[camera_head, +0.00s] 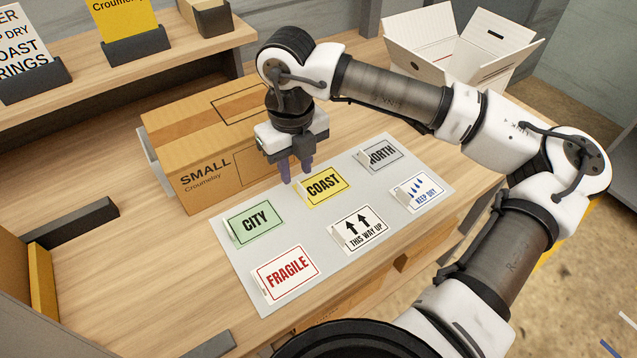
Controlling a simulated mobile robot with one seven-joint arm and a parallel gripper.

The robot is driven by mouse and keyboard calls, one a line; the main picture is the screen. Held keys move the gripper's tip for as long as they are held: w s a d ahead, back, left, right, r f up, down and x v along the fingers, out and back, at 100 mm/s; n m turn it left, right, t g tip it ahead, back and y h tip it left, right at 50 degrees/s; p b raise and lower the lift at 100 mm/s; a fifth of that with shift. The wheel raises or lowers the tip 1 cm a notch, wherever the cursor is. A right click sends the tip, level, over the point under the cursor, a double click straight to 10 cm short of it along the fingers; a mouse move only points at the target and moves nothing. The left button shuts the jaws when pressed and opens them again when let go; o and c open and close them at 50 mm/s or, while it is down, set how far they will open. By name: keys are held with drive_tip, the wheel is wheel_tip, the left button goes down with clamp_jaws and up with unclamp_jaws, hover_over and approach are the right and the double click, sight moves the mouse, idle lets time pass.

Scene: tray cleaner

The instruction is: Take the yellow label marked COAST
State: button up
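The yellow label marked COAST (323,187) lies on a light grey sheet (298,212), in its back row between the green CITY label (256,223) and the grey label (382,154) reading ORTH, its first letter hidden. My gripper (298,176) points down just left of and behind the COAST label, near its back left edge. Its two dark fingers look slightly apart with nothing seen between them. I cannot tell whether the fingertips touch the sheet or the label.
A cardboard box marked SMALL (206,150) stands close behind and left of my gripper. The sheet also bears FRAGILE (287,274), THIS WAY UP (359,230) and KEEP DRY (417,192) labels. An open white box (450,50) stands at the back right. Bare wood lies left of the sheet.

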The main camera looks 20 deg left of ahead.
sight(302, 195)
drive_tip(key=shift+w+d+f+p, duration=0.15)
drive_tip(key=shift+f+p, duration=0.4)
drive_tip(key=shift+f, duration=0.85)
drive_tip(key=shift+d+f+p, duration=0.2)
drive_tip(key=shift+f+p, duration=0.3)
drive_tip(key=shift+f, duration=0.85)
drive_tip(key=shift+c, duration=0.3)
clamp_jaws()
